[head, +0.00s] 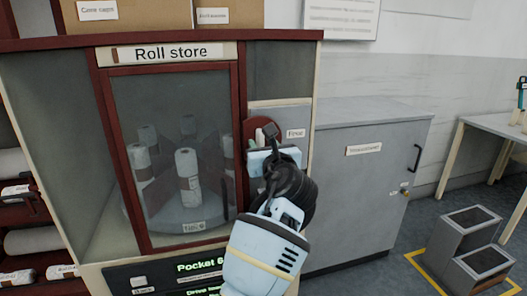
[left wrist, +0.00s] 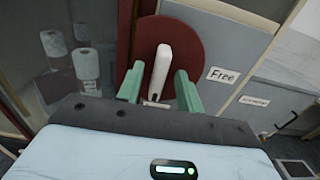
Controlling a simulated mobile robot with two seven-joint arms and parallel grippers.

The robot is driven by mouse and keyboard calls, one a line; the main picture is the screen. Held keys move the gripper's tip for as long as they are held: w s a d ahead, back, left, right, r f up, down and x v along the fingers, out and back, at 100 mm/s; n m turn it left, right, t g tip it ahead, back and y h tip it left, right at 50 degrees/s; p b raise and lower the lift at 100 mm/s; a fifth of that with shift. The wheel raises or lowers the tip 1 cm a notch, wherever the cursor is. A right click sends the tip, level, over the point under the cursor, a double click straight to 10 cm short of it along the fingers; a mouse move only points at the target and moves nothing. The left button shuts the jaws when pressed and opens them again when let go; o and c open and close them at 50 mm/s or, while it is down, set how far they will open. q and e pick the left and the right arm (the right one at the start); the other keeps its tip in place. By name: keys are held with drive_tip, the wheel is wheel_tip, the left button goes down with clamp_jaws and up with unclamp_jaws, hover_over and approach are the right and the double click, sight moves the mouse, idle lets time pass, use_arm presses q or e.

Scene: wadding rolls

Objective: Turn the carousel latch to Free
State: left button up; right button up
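The carousel latch is a white lever (left wrist: 161,68) on a dark red round plate (left wrist: 193,45), which also shows in the head view (head: 251,127), partly hidden by my gripper. The lever stands nearly upright in the left wrist view, its top leaning slightly right. A "Free" label (left wrist: 222,76) sits right of the plate; it also shows in the head view (head: 295,133). My left gripper (left wrist: 160,86) is open, with one green finger on each side of the lever and visible gaps. In the head view my left gripper (head: 263,143) is at the latch. My right gripper is not in view.
The roll store's glass door (head: 165,165) with a red frame is left of the latch, with white rolls (head: 188,175) on a carousel (head: 165,215) behind it. A grey cabinet (head: 350,200) stands right. Steps (head: 465,245) are on the floor farther right.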

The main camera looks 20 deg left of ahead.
use_arm(q)
drive_tip(key=shift+w+a, duration=0.25)
drive_tip(key=shift+w, duration=0.1)
drive_tip(key=shift+r, duration=0.1)
